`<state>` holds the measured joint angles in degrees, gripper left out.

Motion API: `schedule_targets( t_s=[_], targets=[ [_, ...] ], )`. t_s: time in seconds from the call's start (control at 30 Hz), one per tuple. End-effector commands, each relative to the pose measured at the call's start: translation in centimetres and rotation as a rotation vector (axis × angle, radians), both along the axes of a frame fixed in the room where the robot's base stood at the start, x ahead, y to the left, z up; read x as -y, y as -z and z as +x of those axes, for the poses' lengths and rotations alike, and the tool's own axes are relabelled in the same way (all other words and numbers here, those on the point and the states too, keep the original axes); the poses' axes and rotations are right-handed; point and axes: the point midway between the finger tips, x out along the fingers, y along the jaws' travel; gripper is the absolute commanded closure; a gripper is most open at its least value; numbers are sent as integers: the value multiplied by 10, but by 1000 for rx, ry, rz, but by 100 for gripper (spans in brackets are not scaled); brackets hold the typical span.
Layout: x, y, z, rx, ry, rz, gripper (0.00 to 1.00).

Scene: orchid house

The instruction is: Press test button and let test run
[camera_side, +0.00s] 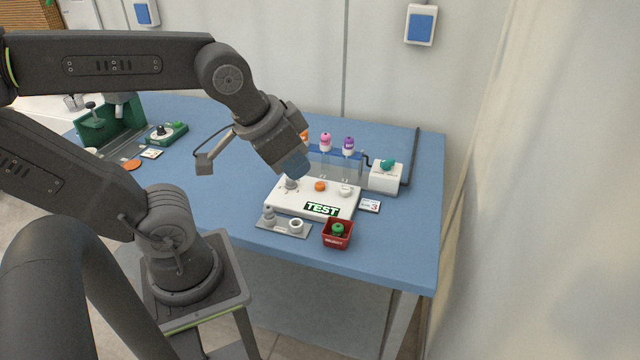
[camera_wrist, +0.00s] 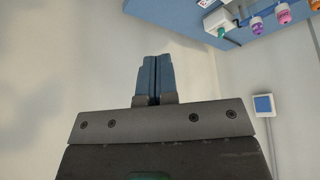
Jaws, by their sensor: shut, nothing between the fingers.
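A white test box (camera_side: 283,206) with a green TEST label (camera_side: 322,209) sits on the blue table. Its top carries an orange round button (camera_side: 320,186), a white round piece (camera_side: 345,189) and a grey knob (camera_side: 291,184). I cannot tell for sure which is the test button. In the wrist view the shut fingers (camera_wrist: 156,78) point at the wall, and the test box is not seen.
Behind the box stands a rack with pink (camera_side: 325,141) and purple (camera_side: 348,144) capped tubes. A white block with a green knob (camera_side: 387,165) stands at the right. In front are a grey tray (camera_side: 283,228) and a red bin (camera_side: 337,236). Green equipment (camera_side: 105,128) is at the left.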

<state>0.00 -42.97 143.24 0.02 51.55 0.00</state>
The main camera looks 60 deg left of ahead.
Motion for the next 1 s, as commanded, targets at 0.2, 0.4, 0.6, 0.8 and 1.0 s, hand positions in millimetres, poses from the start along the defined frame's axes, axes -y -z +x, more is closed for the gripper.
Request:
schedule_targets(
  t_s=[0.2, 0.4, 0.6, 0.8, 1.0],
  targets=[
    [-22, 1, 21, 43, -37, 88, 100],
    [-84, 2, 76, 164, -68, 330, 100],
    [-143, 7, 127, 275, 26, 546, 100],
    [-186, 30, 164, 341, 230, 654, 100],
    [-215, 73, 177, 358, 486, 629, 100]
  ],
)
